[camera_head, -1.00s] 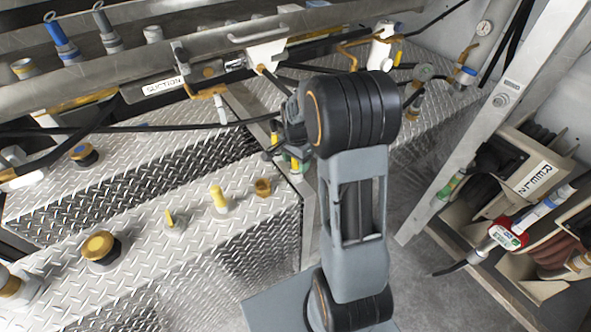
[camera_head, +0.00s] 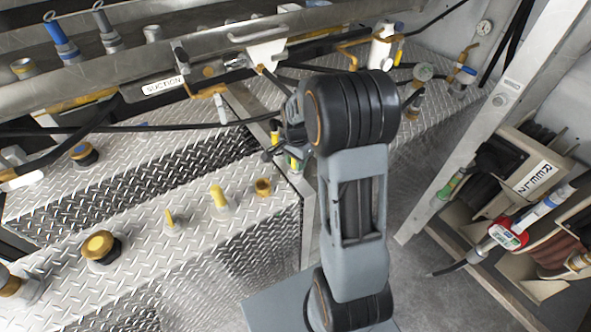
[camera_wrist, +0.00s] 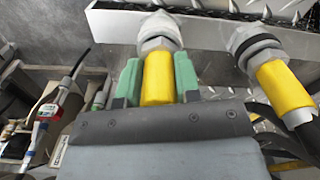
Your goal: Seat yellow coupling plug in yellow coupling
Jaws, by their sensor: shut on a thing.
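In the wrist view, my gripper (camera_wrist: 156,82) has its green fingers on both sides of a yellow sleeve (camera_wrist: 158,75), which I take as the yellow coupling plug. It is shut on it. A pale metal hex fitting (camera_wrist: 159,32) lies in line just beyond the sleeve, against a metal rail; I cannot tell whether it belongs to the plug or to the coupling, or how deep any joint is. A second yellow-sleeved fitting (camera_wrist: 282,86) with a metal hex end stands to the right, apart from my gripper. In the head view my arm hides most of the grip.
A metal rail (camera_wrist: 120,22) runs behind the fittings. Dark hoses pass close on the right in the wrist view. In the head view, diamond-plate boxes (camera_head: 180,262) with yellow caps stand left, and a reel rack (camera_head: 520,165) stands right beyond a metal post (camera_head: 480,130).

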